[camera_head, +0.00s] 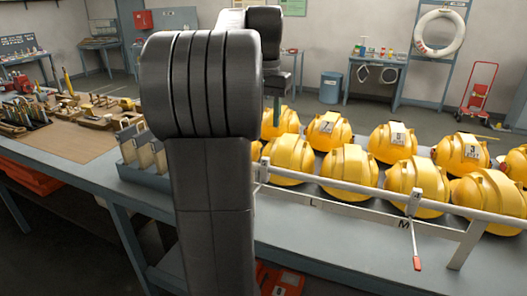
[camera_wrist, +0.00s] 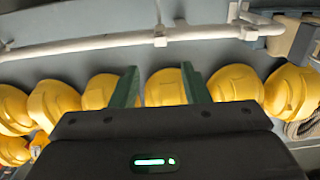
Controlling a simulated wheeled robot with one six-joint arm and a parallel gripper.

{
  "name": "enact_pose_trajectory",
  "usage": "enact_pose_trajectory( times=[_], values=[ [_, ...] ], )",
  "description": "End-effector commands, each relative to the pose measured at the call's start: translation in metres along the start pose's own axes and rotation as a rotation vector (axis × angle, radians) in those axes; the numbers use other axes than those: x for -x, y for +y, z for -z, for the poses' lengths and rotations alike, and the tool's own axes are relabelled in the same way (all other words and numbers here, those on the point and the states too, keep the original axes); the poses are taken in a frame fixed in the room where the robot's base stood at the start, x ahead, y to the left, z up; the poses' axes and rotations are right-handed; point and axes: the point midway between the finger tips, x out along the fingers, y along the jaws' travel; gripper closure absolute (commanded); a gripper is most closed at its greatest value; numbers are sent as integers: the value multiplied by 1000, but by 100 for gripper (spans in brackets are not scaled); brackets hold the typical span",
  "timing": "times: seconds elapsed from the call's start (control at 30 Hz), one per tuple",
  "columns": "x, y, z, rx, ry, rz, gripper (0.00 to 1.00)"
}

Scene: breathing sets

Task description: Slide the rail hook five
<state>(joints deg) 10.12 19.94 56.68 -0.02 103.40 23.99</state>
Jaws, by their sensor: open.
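A white rail (camera_head: 340,185) runs along the front edge of the bench, before the yellow helmets. A rail hook (camera_head: 414,203) sits on it near an "M" mark, with a thin stem and red tip (camera_head: 417,263) hanging below. In the wrist view the rail (camera_wrist: 100,42) crosses the top, with a white collar or hook (camera_wrist: 160,39) on it; I cannot tell which one. My gripper (camera_wrist: 158,78) is open and empty, its two green fingers apart and pointing toward the helmets and rail. In the head view, a green finger (camera_head: 277,110) shows above the helmets; my arm hides much of the rest.
Several yellow helmets (camera_head: 417,180) stand in rows behind the rail. A grey rack of metal pieces (camera_head: 140,150) and a brown board with tools (camera_head: 75,130) lie to the left. An orange-red case (camera_head: 278,280) is below the bench.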

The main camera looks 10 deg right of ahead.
Motion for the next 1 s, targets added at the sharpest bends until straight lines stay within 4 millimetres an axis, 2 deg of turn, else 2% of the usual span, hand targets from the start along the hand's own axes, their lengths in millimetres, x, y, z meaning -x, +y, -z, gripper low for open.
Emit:
enact_pose_trajectory(
  times=[0.1,0.3,0.5,0.7,0.97,1.0],
  values=[
    [-27,0,-1,1,-4,-2,58],
    [-69,0,-1,1,-3,-1,58],
    [-100,0,-1,1,-2,-1,58],
    [-112,0,-1,1,0,0,58],
    [-113,0,0,1,0,0,58],
    [-113,0,0,1,0,0,64]
  ],
)
